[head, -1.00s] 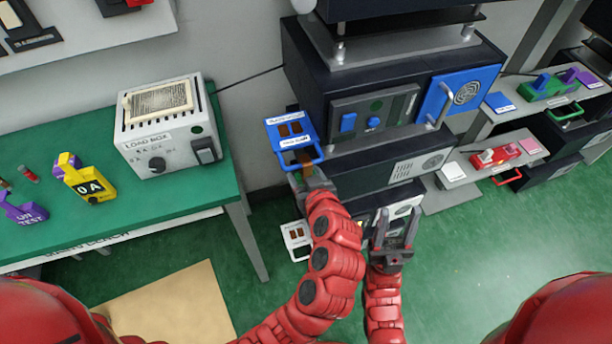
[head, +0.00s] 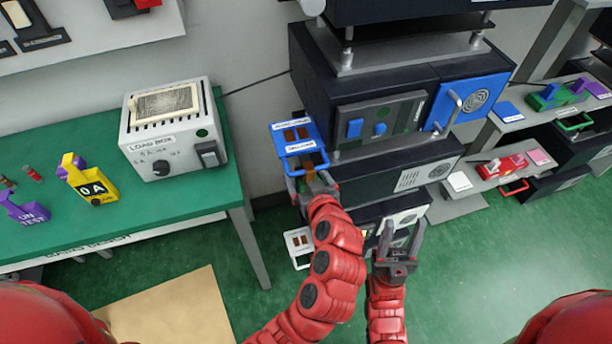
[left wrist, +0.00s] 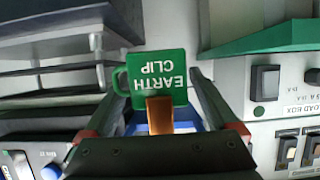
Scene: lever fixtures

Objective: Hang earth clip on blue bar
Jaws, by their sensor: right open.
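The earth clip (left wrist: 160,75) is a green tag with white lettering and a copper tongue, upside down in the left wrist view. In the head view its copper part (head: 311,163) shows at the blue bar (head: 296,171) on the front of the blue-framed socket plate (head: 297,133). The clip appears to hang on that bar; the exact contact is hidden. My left gripper (head: 309,178) is around the clip with its fingers apart, one on each side, with gaps to the tag in the left wrist view (left wrist: 148,90). My right gripper (head: 402,238) is open and empty, lower right.
The dark cabinet (head: 395,185) stands close behind both grippers. A similar white plate (head: 299,243) sits below the blue one. The green bench (head: 190,190) with the load box (head: 172,128) is at left. Green floor at lower right is free.

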